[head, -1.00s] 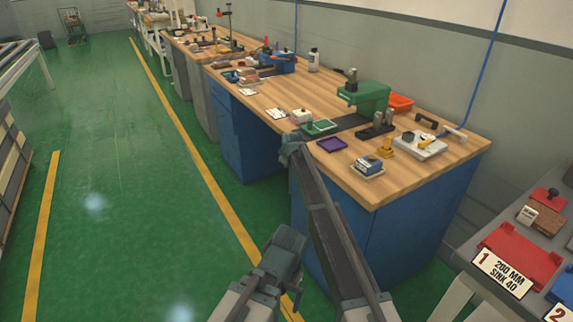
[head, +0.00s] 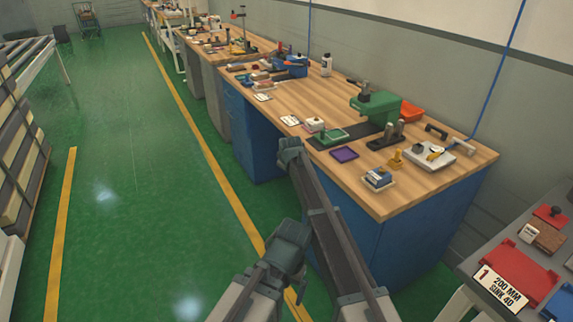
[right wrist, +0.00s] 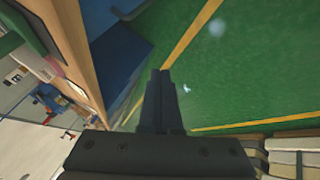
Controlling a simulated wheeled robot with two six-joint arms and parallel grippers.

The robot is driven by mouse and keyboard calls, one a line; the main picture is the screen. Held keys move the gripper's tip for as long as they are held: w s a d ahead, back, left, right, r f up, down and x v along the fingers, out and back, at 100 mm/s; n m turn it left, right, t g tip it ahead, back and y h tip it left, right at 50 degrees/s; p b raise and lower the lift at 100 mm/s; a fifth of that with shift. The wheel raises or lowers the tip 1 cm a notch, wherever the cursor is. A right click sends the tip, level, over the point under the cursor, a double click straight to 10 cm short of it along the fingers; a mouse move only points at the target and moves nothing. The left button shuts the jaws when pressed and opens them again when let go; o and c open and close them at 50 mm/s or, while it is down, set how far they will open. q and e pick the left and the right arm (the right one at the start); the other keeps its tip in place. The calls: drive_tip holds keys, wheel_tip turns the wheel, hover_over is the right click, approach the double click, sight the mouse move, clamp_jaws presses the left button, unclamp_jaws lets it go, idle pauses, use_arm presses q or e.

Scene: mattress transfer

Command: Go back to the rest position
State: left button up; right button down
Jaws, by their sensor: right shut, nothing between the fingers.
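In the right wrist view my right gripper (right wrist: 160,75) is shut, its two dark fingers together with nothing between them. It is clear of the wooden workbench, whose edge runs down the left of that view, with green floor beyond the fingers. In the head view my two grey arms come in at the bottom centre. The longer one reaches up in front of the workbench (head: 400,190), and the shorter one ends over the floor. I make out no gripper fingers on either arm there, and my left gripper does not show.
Stacked mattress-like slabs (head: 20,150) stand at the left. A grey table with a red tray (head: 517,272) is at the lower right. The green floor (head: 140,200) between is open.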

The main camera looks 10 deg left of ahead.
drive_tip(key=s+d+f+m+g+h, duration=0.15)
drive_tip(key=s+d+m, duration=0.25)
drive_tip(key=s+d, duration=0.75)
drive_tip(key=s+d+f+m+g, duration=0.1)
drive_tip(key=s+d+m+g, duration=0.45)
drive_tip(key=s, duration=1.15)
drive_tip(key=s+d+f+m+t, duration=0.1)
drive_tip(key=s+d+f+m, duration=0.1)
drive_tip(key=s+d, duration=1.1)
drive_tip(key=s+a+n+g+h, duration=0.1)
drive_tip(key=s+a+n, duration=0.4)
drive_tip(key=a, duration=0.8)
wheel_tip(320, 180, up, 13)
drive_tip(key=s+m+p, duration=0.1)
drive_tip(key=p, duration=1.1)
drive_tip(key=shift+s+a+r+p, duration=0.15)
drive_tip(key=shift+s+a+p, duration=0.05)
drive_tip(key=shift+p, duration=0.15)
